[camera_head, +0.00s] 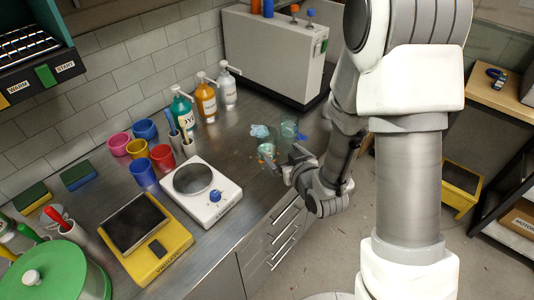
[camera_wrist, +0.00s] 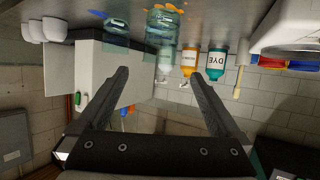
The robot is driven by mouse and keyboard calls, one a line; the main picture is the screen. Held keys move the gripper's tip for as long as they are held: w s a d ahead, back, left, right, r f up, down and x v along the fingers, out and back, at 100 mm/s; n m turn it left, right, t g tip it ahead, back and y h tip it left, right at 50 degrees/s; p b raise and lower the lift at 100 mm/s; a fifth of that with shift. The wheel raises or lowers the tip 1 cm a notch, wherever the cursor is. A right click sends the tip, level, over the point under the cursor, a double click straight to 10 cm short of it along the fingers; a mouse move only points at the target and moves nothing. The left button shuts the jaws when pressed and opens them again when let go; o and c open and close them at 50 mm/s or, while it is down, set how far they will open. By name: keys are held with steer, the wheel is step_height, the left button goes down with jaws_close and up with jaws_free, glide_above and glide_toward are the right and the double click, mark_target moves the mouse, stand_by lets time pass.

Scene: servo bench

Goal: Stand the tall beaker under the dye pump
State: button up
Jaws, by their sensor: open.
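The dye pump is a teal bottle (camera_head: 181,110) with a white pump top, labelled DYE, near the wall; it also shows upside down in the wrist view (camera_wrist: 216,63). Two clear beakers stand near the bench's front edge: one (camera_head: 289,128) farther back, one (camera_head: 267,153) nearer my gripper, with orange marks at its base. In the wrist view a clear beaker (camera_wrist: 163,28) shows at top middle and another (camera_wrist: 115,36) to its left. I cannot tell surely which is the tall one. My gripper (camera_head: 284,161) is open and empty beside the nearer beaker.
Orange (camera_head: 206,101) and white (camera_head: 228,91) pump bottles stand right of the dye pump. A white hotplate (camera_head: 222,204), a yellow scale (camera_head: 165,254) and coloured cups (camera_head: 144,175) fill the left. Bare bench lies between the pumps and beakers.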

steer(key=shift+f+b+x, duration=0.2)
steer(key=shift+b+x, duration=1.15)
steer(key=shift+b, duration=1.4)
steer(key=p, duration=0.1)
glide_toward(264, 132)
steer(key=w+f, duration=0.1)
steer(key=w+a, duration=0.1)
steer(key=w+f, duration=0.1)
steer(key=shift+w+a+f, duration=0.1)
steer(key=shift+a+f, duration=0.2)
steer(key=shift+r+p+x, duration=0.15)
steer(key=shift+p+x, duration=0.1)
steer(key=shift+x, duration=1.05)
steer(key=shift+r+p+x, duration=0.2)
steer(key=shift+x, duration=1.1)
steer(key=shift+w, duration=0.15)
steer(key=c, duration=1.4)
steer(key=shift+r, duration=0.15)
